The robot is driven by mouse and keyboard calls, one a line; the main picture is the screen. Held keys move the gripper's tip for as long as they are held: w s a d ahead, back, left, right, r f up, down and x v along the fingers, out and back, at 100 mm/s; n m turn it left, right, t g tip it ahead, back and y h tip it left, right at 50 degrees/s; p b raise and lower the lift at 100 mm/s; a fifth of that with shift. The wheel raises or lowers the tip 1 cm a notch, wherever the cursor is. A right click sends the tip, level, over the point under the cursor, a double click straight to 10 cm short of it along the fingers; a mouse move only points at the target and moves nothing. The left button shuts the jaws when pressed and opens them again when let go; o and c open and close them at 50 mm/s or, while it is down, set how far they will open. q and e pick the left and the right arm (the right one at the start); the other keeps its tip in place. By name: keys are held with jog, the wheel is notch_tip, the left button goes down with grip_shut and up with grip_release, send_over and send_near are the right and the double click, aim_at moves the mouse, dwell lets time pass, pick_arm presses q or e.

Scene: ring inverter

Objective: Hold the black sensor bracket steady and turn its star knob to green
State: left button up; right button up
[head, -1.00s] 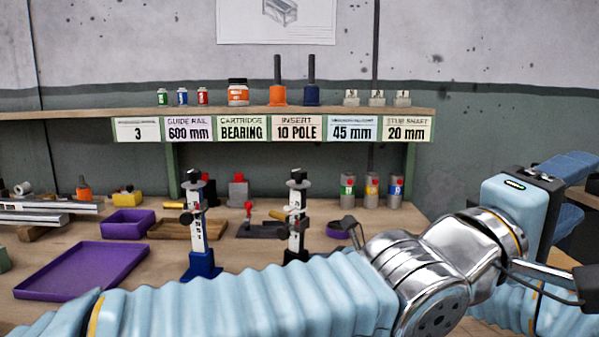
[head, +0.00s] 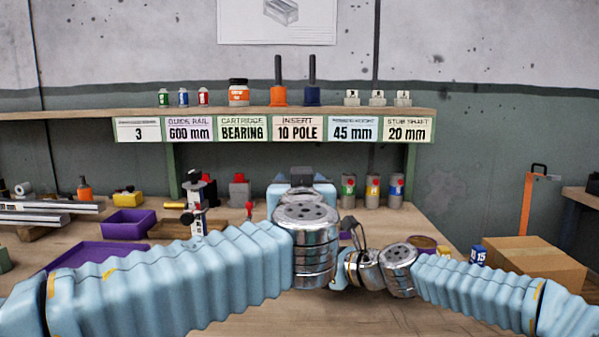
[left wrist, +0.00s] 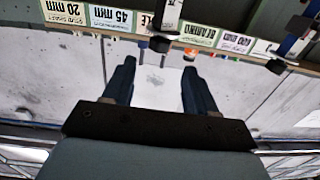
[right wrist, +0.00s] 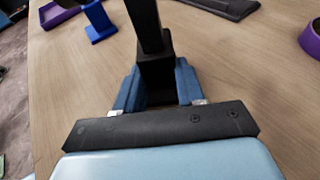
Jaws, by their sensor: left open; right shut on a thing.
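The black sensor bracket shows in the right wrist view as a dark base and post (right wrist: 157,75). My right gripper (right wrist: 155,92) is shut on its lower part. In the head view, my left wrist hides the bracket. My left gripper (left wrist: 158,78) is open and empty, its fingers pointing toward the back wall. In the upside-down left wrist view, a pale post with a dark knob (left wrist: 160,44) shows just past the fingers, apart from them. It appears to be the bracket's top. I cannot read the knob's setting or see green on it.
A blue-based bracket (head: 195,190) stands to the left; its base also shows in the right wrist view (right wrist: 100,32). Purple trays (head: 125,223) lie left. Three grey cans (head: 372,190) stand behind. A cardboard box (head: 535,262) sits right. A labelled shelf (head: 60,115) runs across the back.

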pick_arm(q)
jog(key=w, duration=0.8)
jog(key=shift+w+a, duration=0.15)
jog(key=shift+w, duration=0.2)
jog(key=shift+c, duration=0.5)
jog(key=c, duration=0.8)
jog(key=m+h, duration=0.1)
jog(key=h, duration=0.1)
jog(key=m+h, duration=0.1)
jog(key=h, duration=0.1)
jog(key=shift+a+m+g, duration=0.15)
jog(key=shift+m+g, duration=0.15)
jog(key=shift+m, duration=0.1)
jog(key=shift+c, duration=0.2)
jog(key=m+h, duration=0.1)
jog(key=h, duration=0.2)
jog(key=shift+m+g, duration=0.4)
jog(key=shift+d, duration=0.25)
jog(key=o, duration=0.9)
jog(key=shift+o, duration=0.2)
